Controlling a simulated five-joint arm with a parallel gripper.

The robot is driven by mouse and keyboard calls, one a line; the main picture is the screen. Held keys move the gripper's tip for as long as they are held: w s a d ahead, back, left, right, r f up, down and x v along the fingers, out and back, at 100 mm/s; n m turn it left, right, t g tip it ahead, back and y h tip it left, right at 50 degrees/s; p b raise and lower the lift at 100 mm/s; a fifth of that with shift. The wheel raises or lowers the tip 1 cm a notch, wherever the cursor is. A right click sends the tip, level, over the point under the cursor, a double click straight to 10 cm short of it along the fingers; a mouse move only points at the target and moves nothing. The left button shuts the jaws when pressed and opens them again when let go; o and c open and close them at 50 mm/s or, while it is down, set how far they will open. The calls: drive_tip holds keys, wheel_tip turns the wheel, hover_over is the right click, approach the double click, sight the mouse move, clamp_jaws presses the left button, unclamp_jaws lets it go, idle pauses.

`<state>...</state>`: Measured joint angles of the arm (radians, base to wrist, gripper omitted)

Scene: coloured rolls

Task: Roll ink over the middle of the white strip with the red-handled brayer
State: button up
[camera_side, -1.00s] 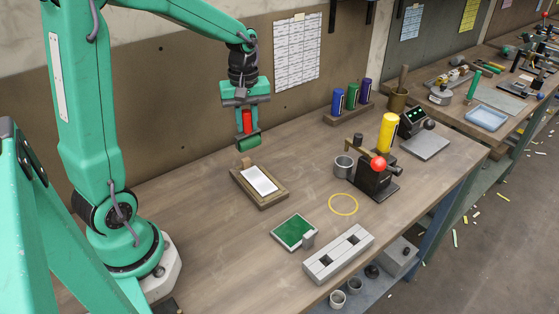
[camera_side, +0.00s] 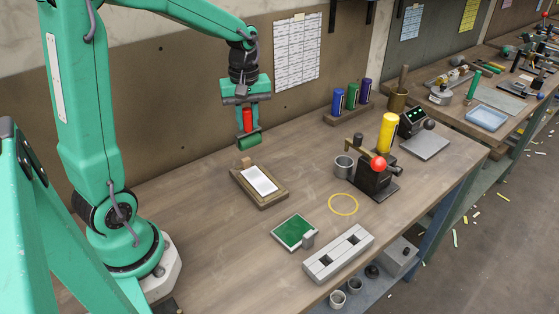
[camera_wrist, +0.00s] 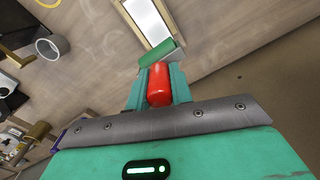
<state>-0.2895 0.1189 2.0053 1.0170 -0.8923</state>
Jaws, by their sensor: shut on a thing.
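My gripper (camera_side: 247,118) is shut on the red handle (camera_side: 248,121) of the brayer. The brayer hangs upright with its green roller (camera_side: 249,142) at the bottom, in the air above the back edge of the wooden board. The red handle (camera_wrist: 159,84) and green roller (camera_wrist: 158,52) also show in the wrist view. The white strip (camera_side: 260,180) lies on the wooden board (camera_side: 276,199), a little in front of and below the roller. Its surface looks plain white in the side view. In the wrist view the roller hides the near end of the strip (camera_wrist: 148,22).
A green ink slab (camera_side: 292,232) and a grey block with square holes (camera_side: 320,265) sit at the front. A yellow ring (camera_side: 343,204) marks the table. A grey cup (camera_side: 344,166) and a press with a red knob (camera_side: 378,163) stand right. Coloured rolls (camera_side: 351,96) stand behind.

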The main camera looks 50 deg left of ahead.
drive_tip(key=d, duration=0.2)
drive_tip(key=d+r, duration=0.1)
drive_tip(key=d, duration=0.1)
drive_tip(key=shift+s+d, duration=0.1)
drive_tip(key=shift+f, duration=1.45)
drive_tip(key=d, duration=0.2)
drive_tip(key=d+r, duration=0.1)
drive_tip(key=d, duration=0.2)
drive_tip(key=shift+s+d, duration=0.1)
drive_tip(key=shift+f, duration=0.1)
drive_tip(key=shift+f, duration=2.9)
